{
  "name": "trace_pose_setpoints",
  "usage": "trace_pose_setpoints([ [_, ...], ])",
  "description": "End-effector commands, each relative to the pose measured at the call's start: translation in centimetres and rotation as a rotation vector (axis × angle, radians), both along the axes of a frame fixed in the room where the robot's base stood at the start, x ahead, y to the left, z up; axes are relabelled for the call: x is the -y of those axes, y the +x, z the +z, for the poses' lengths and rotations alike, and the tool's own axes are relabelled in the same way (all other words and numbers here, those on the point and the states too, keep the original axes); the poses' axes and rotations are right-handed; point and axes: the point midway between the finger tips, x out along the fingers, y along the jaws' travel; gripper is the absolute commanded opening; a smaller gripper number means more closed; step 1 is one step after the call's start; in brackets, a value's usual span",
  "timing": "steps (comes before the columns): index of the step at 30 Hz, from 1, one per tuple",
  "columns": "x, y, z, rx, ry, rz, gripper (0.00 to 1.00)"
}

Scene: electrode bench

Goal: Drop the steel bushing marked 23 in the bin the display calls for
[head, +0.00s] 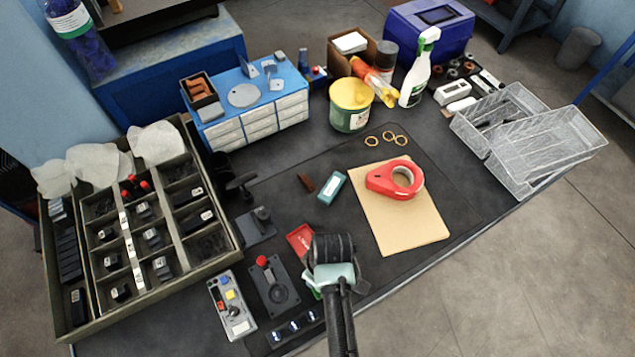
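My gripper (332,250) is over the front of the bench, seen from behind and above. Its fingertips are hidden, so I cannot tell whether it is open or holds anything. I cannot pick out a steel bushing marked 23; no such marking is readable. A small display strip (293,329) with lit blue-white characters lies at the front edge, too small to read. A compartmented tray (222,205) stands at left, with small dark blocks with pale tags in its compartments and white label strips along a divider. Two clear mesh bins (558,140) stand at the right edge.
A joystick box (270,283) and a button box (231,305) lie left of my gripper. A red tape roll (394,177) rests on a brown board (408,222). A yellow-rimmed tub (350,105), spray bottle (419,68) and drawer unit (255,122) stand behind.

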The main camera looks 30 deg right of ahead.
Motion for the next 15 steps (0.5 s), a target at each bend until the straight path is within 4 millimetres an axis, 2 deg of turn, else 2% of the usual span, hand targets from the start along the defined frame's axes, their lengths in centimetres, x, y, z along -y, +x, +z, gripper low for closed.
trace_pose_setpoints([
  [15, 0.00, 0.03, -0.53, 0.000, 0.000, 0.000, 0.00],
])
